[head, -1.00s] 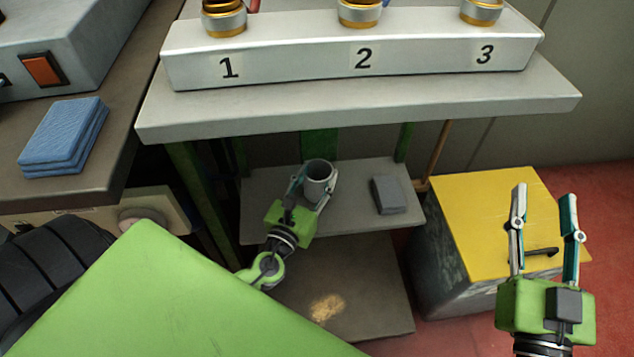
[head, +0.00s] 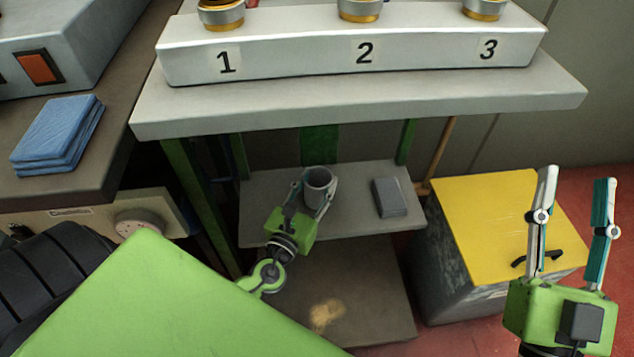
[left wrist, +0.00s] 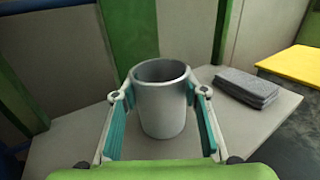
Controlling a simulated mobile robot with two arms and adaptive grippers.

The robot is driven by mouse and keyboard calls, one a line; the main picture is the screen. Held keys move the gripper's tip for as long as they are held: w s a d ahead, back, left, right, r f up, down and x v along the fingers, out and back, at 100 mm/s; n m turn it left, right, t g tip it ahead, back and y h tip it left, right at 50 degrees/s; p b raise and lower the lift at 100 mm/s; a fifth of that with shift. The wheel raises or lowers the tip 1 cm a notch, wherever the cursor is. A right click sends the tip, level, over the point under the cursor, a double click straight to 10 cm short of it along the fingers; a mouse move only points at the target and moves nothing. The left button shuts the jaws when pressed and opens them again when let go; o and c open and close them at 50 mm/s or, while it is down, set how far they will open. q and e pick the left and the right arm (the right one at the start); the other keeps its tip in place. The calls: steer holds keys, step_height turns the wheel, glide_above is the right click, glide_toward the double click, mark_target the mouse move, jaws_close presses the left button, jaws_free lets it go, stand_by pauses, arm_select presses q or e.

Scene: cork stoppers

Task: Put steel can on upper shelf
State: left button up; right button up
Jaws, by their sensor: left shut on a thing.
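The steel can (head: 319,186) is a grey, open-topped cylinder. It stands upright at the upper shelf (head: 264,206), the grey board under the white top. My left gripper (head: 309,197) is shut on the can, one finger on each side. In the left wrist view the can (left wrist: 161,98) sits between the teal finger pads, upright over the grey shelf. I cannot tell for sure whether its base touches the shelf. My right gripper (head: 573,222) is open and empty, over the yellow-topped box at the right.
A grey folded pad (head: 389,197) lies on the shelf right of the can. A lower shelf (head: 370,290) with a tan patch is below. The white top (head: 360,108) overhangs, bearing a numbered block (head: 300,52). The yellow-topped box (head: 480,220) stands at the right.

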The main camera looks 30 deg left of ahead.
arm_select(q)
steer(key=o, duration=1.1)
